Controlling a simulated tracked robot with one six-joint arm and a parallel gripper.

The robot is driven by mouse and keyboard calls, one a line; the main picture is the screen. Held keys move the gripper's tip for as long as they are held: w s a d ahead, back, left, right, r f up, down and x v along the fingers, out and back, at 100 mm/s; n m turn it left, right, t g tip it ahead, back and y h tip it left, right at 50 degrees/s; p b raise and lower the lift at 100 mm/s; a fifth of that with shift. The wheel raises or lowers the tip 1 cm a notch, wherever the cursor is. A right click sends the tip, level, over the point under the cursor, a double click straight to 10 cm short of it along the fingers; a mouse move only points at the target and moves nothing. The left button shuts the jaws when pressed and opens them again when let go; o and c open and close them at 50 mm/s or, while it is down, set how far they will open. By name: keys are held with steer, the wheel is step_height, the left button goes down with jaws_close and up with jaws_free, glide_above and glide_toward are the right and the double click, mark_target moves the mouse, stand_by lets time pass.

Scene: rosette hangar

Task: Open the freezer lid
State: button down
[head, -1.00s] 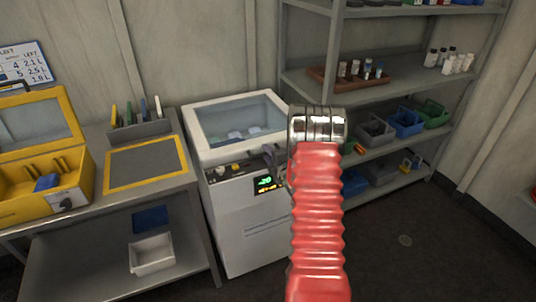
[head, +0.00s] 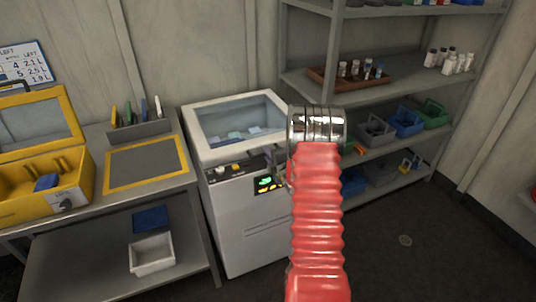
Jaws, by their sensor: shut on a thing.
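The freezer (head: 245,225) is a white chest with a dark control strip and a lit green display on its front. Its lid (head: 200,148) is a white frame around a glass pane, and pale items show through the glass. The lid lies down or nearly so; I cannot tell if there is a small gap. My gripper (head: 275,164) is at the front right edge of the lid, mostly hidden behind my red-sleeved arm. It is shut on what seems to be the lid handle, which is largely hidden.
A bench (head: 100,215) with a yellow case (head: 45,195) and a yellow-edged mat (head: 147,165) stands left of the freezer. A grey shelf rack (head: 400,85) with bins and bottles stands to the right. The floor at the right is clear.

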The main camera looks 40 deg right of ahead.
steer(key=shift+s+f, duration=0.1)
steer(key=shift+f, duration=0.05)
steer(key=shift+s+d, duration=0.1)
steer(key=shift+d, duration=0.15)
steer(key=shift+a, duration=0.15)
